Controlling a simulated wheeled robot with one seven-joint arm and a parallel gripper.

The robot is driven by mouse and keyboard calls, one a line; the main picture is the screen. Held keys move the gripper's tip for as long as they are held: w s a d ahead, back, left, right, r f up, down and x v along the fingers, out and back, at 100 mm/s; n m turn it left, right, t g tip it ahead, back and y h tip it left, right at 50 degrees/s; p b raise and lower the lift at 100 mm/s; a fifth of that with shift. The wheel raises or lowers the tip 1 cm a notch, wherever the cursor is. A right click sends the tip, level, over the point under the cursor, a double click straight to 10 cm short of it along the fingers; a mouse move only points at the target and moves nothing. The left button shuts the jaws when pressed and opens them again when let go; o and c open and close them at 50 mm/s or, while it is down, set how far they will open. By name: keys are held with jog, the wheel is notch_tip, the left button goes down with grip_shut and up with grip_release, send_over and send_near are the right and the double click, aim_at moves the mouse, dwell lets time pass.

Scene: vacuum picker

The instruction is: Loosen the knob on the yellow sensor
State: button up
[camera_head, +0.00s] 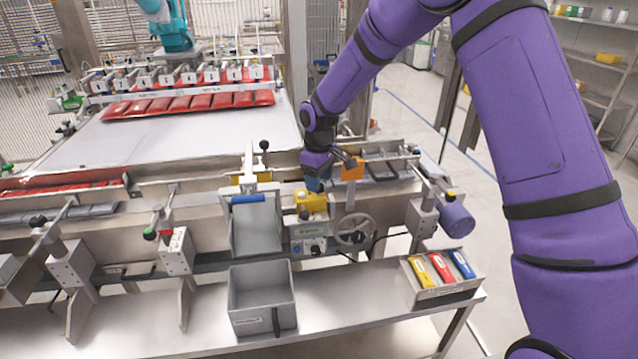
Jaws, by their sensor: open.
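The yellow sensor (311,201) sits on the machine's front rail, above a small control box, right of the grey chute. Its knob is too small to tell apart from the body. My gripper (330,180) is at the end of my purple arm, just above and right of the yellow sensor. It is open. A blue part (315,184) shows below the wrist and an orange part (352,169) to its right; whether these belong to the gripper or the machine, I cannot tell. My wrist hides part of the area behind the sensor.
A grey handwheel (355,229) is right of the control box (309,235). A grey bin (262,300) stands on the steel bench, and a tray (452,294) with yellow, red and blue items lies at right. The bench between them is clear. Red packs (190,104) lie on the conveyor behind.

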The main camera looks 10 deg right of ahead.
notch_tip(320, 180, up, 9)
dwell(0.3)
jog(key=s+d+r+m+t, duration=0.1)
jog(key=s+d+r+m, duration=0.1)
jog(key=s+d+r, duration=0.5)
jog(key=s+d+r+m+t, duration=0.2)
jog(key=s+d+r+m, duration=0.1)
jog(key=s+r, duration=0.8)
jog(key=s+d+m+t, duration=0.1)
jog(key=s+d+m, duration=0.1)
jog(key=s, duration=0.8)
jog(key=s+d+m+t, duration=0.1)
jog(key=s+d, duration=0.3)
jog(key=s, duration=0.7)
jog(key=shift+d+r+m, duration=0.3)
jog(key=shift+r+m, duration=0.05)
jog(key=shift+m, duration=0.45)
